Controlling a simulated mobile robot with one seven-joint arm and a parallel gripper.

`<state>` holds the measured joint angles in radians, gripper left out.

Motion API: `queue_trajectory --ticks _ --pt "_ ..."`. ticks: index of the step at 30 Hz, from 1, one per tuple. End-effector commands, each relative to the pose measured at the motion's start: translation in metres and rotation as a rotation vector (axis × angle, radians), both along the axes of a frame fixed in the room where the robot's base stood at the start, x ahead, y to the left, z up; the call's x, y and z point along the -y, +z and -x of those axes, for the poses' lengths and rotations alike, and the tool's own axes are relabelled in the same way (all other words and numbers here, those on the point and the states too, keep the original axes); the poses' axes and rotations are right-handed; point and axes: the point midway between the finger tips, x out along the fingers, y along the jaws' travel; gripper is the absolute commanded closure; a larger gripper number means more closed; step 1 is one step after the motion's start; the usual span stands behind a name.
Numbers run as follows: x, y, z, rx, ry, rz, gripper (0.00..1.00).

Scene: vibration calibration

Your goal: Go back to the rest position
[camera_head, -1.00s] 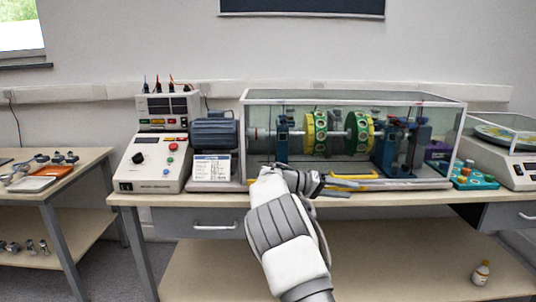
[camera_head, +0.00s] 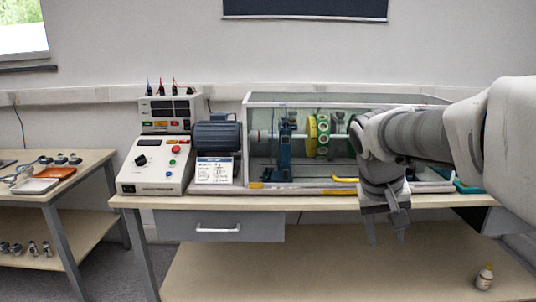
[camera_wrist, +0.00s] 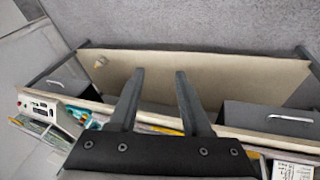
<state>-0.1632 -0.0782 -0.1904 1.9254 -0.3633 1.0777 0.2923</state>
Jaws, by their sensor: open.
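My gripper (camera_head: 386,236) points down in front of the bench's front edge in the head view, at the right of the picture. Its two fingers are apart with nothing between them. The wrist view also shows the open fingers (camera_wrist: 157,80), with the lower shelf behind them. My arm hides the right part of the glass-cased rotor rig (camera_head: 262,168).
A control box (camera_head: 140,178) and a blue motor (camera_head: 217,134) stand left of the rig. A side table (camera_head: 85,166) with trays is at the left. A small bottle (camera_head: 484,277) stands on the lower shelf (camera_head: 300,265). The bench's drawer (camera_head: 262,229) is closed.

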Motion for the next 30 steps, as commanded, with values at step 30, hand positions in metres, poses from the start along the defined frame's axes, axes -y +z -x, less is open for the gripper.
queue_trajectory --ticks 30 --pt "-0.082 0.051 0.166 0.232 0.246 -0.239 0.52"
